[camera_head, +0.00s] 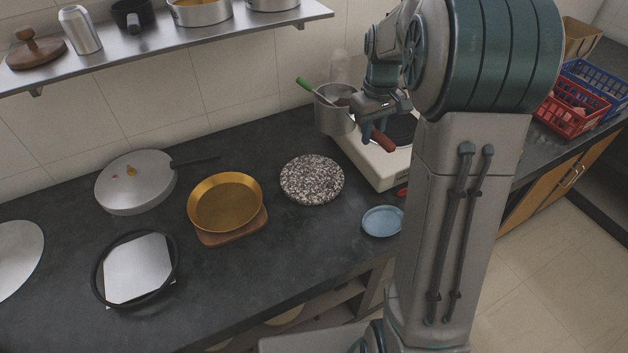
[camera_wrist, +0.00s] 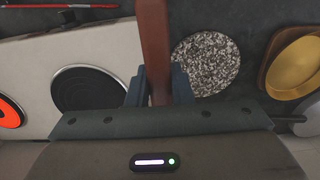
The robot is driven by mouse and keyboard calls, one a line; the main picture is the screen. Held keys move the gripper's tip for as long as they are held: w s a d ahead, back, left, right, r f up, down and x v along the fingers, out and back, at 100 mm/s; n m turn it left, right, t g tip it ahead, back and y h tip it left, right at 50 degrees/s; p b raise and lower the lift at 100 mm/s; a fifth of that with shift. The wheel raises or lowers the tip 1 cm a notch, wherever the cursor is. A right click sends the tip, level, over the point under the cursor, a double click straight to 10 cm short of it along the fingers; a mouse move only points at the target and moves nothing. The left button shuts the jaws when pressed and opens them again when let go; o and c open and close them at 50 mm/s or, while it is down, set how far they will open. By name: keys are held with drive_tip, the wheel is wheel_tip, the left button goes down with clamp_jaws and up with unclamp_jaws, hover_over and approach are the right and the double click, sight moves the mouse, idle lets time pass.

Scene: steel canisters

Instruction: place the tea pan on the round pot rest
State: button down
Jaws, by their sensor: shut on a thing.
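The tea pan (camera_head: 333,116) is a grey metal pot at the back of the counter, by the left rear of the white stove. My gripper (camera_head: 372,110) is shut on its red-brown handle (camera_head: 383,140). In the wrist view the handle (camera_wrist: 155,45) runs between my two fingers (camera_wrist: 158,88), and the pan's body is out of sight. I cannot tell whether the pan touches anything below. The round pot rest (camera_head: 312,180) is a speckled grey disc, bare, in front of the pan. It also shows in the wrist view (camera_wrist: 205,65), right of the handle.
The white stove (camera_head: 365,160) is partly behind my arm; one plate glows orange (camera_wrist: 8,112). A brass pan (camera_head: 225,205) on a wooden board stands left of the rest. A blue dish (camera_head: 382,221) lies at the front. A shelf (camera_head: 190,40) overhangs the back.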

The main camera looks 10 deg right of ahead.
drive_tip(key=s+a+f+p, duration=0.1)
drive_tip(key=s+a+f, duration=0.7)
drive_tip(key=f, duration=0.2)
drive_tip(key=shift+s+f, duration=0.25)
drive_tip(key=shift+f, duration=0.15)
drive_tip(key=shift+f, duration=0.2)
drive_tip(key=c, duration=1.3)
unclamp_jaws()
drive_tip(key=shift+r, duration=0.1)
